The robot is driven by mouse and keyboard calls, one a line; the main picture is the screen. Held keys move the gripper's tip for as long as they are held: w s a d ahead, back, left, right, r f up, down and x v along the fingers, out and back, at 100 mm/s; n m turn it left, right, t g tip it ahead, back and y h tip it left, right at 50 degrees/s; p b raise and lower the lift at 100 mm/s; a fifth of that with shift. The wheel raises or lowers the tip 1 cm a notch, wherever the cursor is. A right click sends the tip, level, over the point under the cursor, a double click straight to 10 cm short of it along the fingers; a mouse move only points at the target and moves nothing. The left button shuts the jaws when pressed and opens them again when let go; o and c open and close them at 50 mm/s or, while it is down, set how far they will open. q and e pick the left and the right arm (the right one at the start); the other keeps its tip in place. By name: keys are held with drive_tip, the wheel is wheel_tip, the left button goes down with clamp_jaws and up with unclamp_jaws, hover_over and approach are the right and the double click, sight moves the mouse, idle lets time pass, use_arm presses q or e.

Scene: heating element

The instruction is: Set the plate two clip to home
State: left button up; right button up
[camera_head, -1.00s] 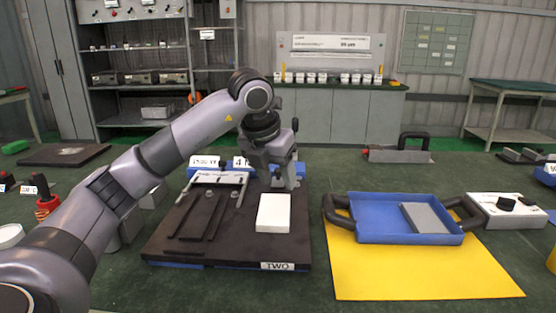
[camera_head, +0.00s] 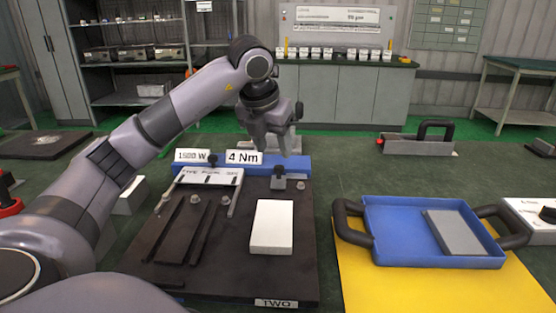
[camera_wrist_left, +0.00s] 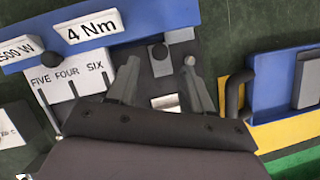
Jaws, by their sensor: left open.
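Plate two is a dark slab (camera_head: 215,268) with a "TWO" label (camera_head: 275,302) on its front edge. A blue rail (camera_head: 318,163) runs along its back. The clip seems to be the small grey piece with a black knob (camera_head: 278,171) at the rail's right part; its knob (camera_wrist_left: 160,52) shows in the left wrist view. My left gripper (camera_head: 287,150) is open above and behind it. In the left wrist view its fingers (camera_wrist_left: 161,85) stand on either side of the grey piece, apart from the knob. A strip marked FIVE, FOUR, SIX (camera_wrist_left: 72,84) lies left of it.
A white block (camera_head: 271,227) lies on the plate's right half. Signs reading "1500 W" (camera_head: 192,156) and "4 Nm" (camera_head: 243,157) stand on the rail. A blue tray (camera_head: 385,247) with black handles sits on a yellow mat (camera_head: 375,290) to the right. Green bench shows between.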

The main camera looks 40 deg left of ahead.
sight(279, 167)
use_arm(q)
drive_tip(key=x, duration=0.6)
drive_tip(key=shift+f, duration=0.15)
drive_tip(key=shift+c, duration=0.4)
clamp_jaws()
